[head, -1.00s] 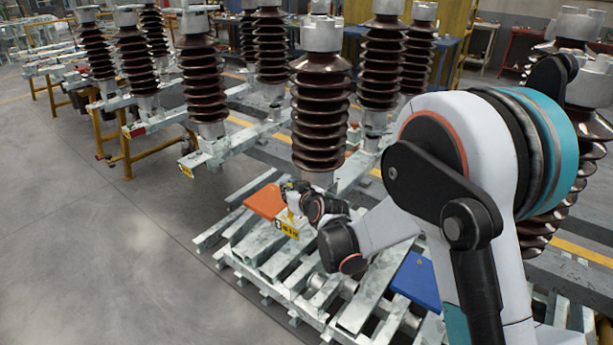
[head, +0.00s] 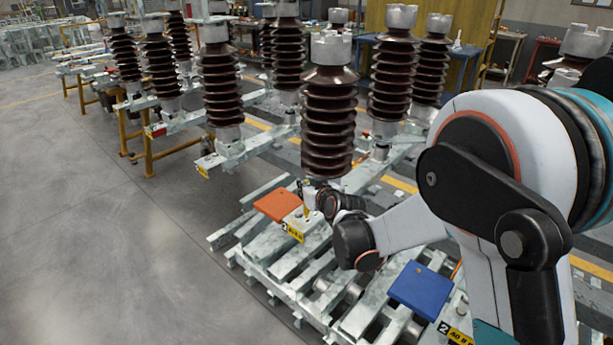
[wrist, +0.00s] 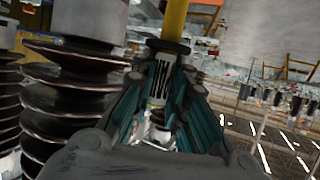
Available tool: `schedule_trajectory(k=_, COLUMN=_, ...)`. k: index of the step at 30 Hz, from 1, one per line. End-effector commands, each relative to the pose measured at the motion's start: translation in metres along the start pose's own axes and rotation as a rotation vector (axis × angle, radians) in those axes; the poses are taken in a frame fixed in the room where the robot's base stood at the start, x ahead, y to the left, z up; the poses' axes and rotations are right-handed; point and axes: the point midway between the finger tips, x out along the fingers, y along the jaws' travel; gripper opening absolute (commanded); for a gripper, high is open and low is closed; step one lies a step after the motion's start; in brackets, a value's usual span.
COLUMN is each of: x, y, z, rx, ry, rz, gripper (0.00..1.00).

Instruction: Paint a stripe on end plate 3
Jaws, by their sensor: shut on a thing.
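My gripper (head: 315,196) is partly hidden by its own wrist in the head view. It is shut on a yellow marker-like tool (wrist: 174,22), held between the teal fingers in the wrist view. In the head view the tool (head: 306,211) points down close above a pale metal end plate (head: 299,221); I cannot tell whether it touches. This end plate has a yellow number label (head: 293,232) on its front, too small to read surely. I can make out no stripe on it.
A brown ribbed insulator (head: 328,115) stands right behind my gripper. An orange plate (head: 277,204) lies just left of the tool, and a blue plate (head: 420,288) lies to the right. More insulators stand behind. The floor (head: 110,250) at left is clear.

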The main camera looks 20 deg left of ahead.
Motion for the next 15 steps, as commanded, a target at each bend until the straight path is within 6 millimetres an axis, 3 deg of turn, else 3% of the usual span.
schedule_trajectory(k=7, x=-0.007, y=0.002, z=-0.023, rx=0.002, ry=0.0, rz=0.004, gripper=0.0)
schedule_trajectory(k=15, x=-0.008, y=0.002, z=-0.027, rx=0.003, ry=0.0, rz=0.005, gripper=0.0)
